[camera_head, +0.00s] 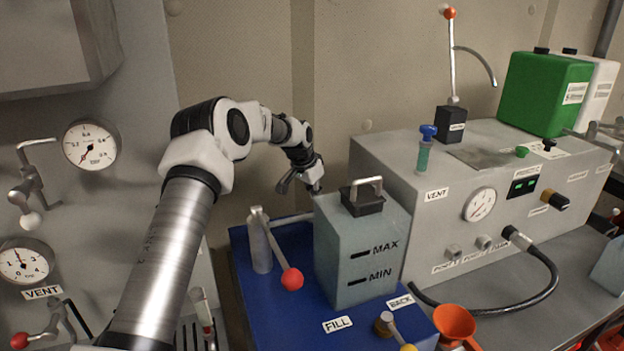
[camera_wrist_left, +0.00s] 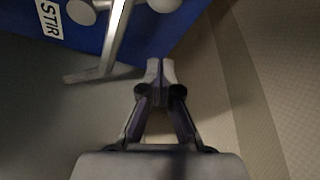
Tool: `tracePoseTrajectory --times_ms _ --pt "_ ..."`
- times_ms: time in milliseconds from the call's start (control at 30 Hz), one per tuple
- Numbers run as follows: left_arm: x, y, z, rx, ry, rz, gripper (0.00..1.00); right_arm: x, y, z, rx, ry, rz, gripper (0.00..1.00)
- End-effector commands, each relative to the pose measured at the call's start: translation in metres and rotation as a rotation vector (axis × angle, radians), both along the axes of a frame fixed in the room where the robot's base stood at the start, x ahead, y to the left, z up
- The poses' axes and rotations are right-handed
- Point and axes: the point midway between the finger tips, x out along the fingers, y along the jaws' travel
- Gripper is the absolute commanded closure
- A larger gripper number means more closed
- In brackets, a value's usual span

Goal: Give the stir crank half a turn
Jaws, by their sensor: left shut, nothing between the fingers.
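In the left wrist view, a white STIR label (camera_wrist_left: 48,18) lies on the blue base. Beside it a grey metal crank arm (camera_wrist_left: 112,42) with a bent end reaches past the base's edge; I take it as the stir crank, partly cut off by the frame. In the head view the blue base (camera_head: 262,318) carries a grey tank, and I cannot make out the STIR label. My left gripper (camera_head: 317,187) is behind the tank's top. In the wrist view the left gripper (camera_wrist_left: 161,64) is shut and empty, to the right of the crank arm and apart from it. My right gripper is out of view.
The grey tank (camera_head: 350,240) has a black-capped handle. In front left stands a metal post (camera_head: 261,246) with a red-knobbed lever (camera_head: 292,279). A grey control box (camera_head: 430,190) and black hose (camera_head: 545,280) fill the right. A gauge panel (camera_head: 120,210) stands left.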

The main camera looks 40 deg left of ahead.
Motion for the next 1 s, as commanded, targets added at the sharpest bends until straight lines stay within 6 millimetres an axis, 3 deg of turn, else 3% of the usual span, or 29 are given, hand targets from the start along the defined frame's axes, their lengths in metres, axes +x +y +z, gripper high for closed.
tracePoseTrajectory --times_ms 67,200,400,767,1000 --pt "0.005 -0.001 -0.015 0.001 0.005 0.0 1.0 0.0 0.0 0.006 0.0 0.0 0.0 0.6" --pt "-0.017 0.0 -0.016 -0.004 0.001 0.0 1.0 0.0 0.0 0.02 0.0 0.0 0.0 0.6" --pt "-0.033 0.001 -0.022 0.0 0.001 0.001 1.0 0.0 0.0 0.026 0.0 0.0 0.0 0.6" --pt "-0.033 0.001 -0.024 0.001 0.001 0.001 1.0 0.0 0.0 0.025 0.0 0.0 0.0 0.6" --pt "-0.023 -0.012 -0.024 0.003 0.001 0.019 1.0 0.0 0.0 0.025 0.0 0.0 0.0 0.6"
